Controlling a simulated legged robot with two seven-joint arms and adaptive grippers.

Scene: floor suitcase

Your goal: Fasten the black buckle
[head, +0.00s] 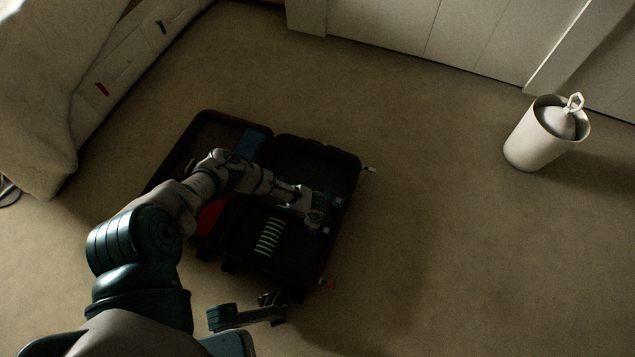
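An open dark suitcase (318,158) lies on the carpet, its two halves side by side. I cannot make out the black buckle against the dark interior. My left arm reaches across the suitcase, and its gripper (318,208) is over the right half, near that half's right wall. Its fingers are small and dark, so I cannot tell whether they are open or hold anything. Another gripper (273,306), which appears to be my right, is low in the view, just outside the suitcase's near edge. Its fingers are too dark to read.
A striped item (268,237) and a red item (209,217) lie in the suitcase. Small tabs, one white (369,169) and one orange-red (327,284), stick out at its right side. A white bin (535,145) stands far right. The carpet between is clear.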

